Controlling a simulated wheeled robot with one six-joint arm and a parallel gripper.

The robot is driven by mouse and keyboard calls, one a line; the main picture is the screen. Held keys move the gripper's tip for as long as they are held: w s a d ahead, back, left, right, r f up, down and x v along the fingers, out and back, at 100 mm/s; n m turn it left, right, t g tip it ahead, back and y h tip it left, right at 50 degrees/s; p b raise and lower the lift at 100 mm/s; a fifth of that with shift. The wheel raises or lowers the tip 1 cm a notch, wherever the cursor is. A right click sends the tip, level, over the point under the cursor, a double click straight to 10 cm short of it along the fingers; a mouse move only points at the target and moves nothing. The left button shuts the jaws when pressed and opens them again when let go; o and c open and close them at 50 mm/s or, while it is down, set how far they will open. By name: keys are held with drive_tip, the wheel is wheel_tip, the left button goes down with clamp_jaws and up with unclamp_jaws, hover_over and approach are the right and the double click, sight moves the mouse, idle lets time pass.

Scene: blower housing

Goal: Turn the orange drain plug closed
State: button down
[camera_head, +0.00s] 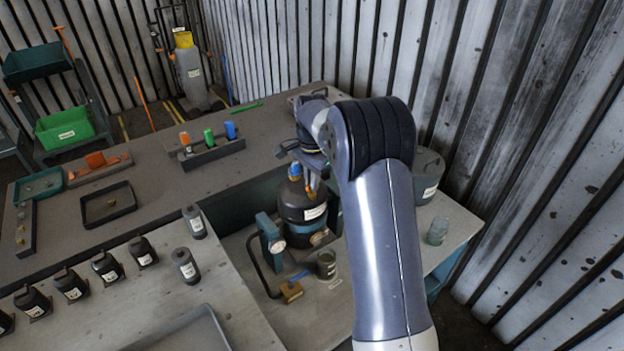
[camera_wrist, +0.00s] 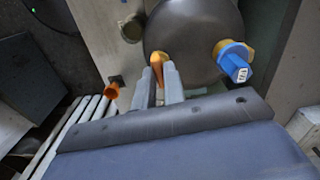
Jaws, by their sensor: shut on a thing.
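The orange drain plug (camera_wrist: 156,64) shows in the wrist view as an orange handle at the side of a dark rounded vessel (camera_wrist: 195,35). My gripper (camera_wrist: 157,80) is shut on this orange handle, one grey finger on each side of it. The vessel also shows in the head view (camera_head: 302,214), standing upright, dark with a white label. How far the plug is turned cannot be told.
A blue cap (camera_wrist: 236,66) on a yellow-orange collar sits on the vessel, right of my gripper. An orange open-ended piece (camera_wrist: 112,90) lies left of the fingers. A teal clamp-like stand (camera_head: 268,236), a dark cup (camera_head: 326,264) and a grey pot (camera_head: 428,172) stand near the vessel.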

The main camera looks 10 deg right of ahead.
drive_tip(key=shift+m, duration=0.9)
drive_tip(key=c, duration=1.5)
unclamp_jaws()
drive_tip(key=shift+r, duration=0.1)
wheel_tip(320, 180, up, 11)
drive_tip(key=shift+f+b, duration=0.15)
drive_tip(key=shift+b, duration=0.65)
